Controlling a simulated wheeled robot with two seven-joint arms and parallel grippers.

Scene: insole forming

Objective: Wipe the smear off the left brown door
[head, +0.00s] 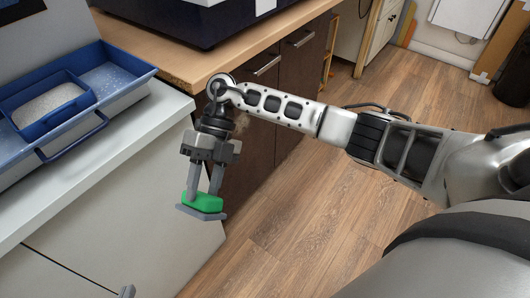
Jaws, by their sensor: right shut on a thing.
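The left brown door (262,149) is the dark cabinet front below the wooden counter, with a metal bar handle near its top. My right arm crosses in front of it and hides part of it. A faint tan smear (239,146) shows on the door just right of my right wrist, partly covered by the arm. My right gripper (204,192), fingers pointing down, is shut on a green wiper block (203,203) with a grey pad underneath. In the picture the block lies left of the door, over the white cabinet's end. I cannot tell whether it touches anything. My left gripper is not in view.
A white counter (150,120) at left carries a blue tray (112,72) with a smaller blue bin of pale grains. A second brown door (302,95) stands right of the first. Wooden floor (290,220) is open in front.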

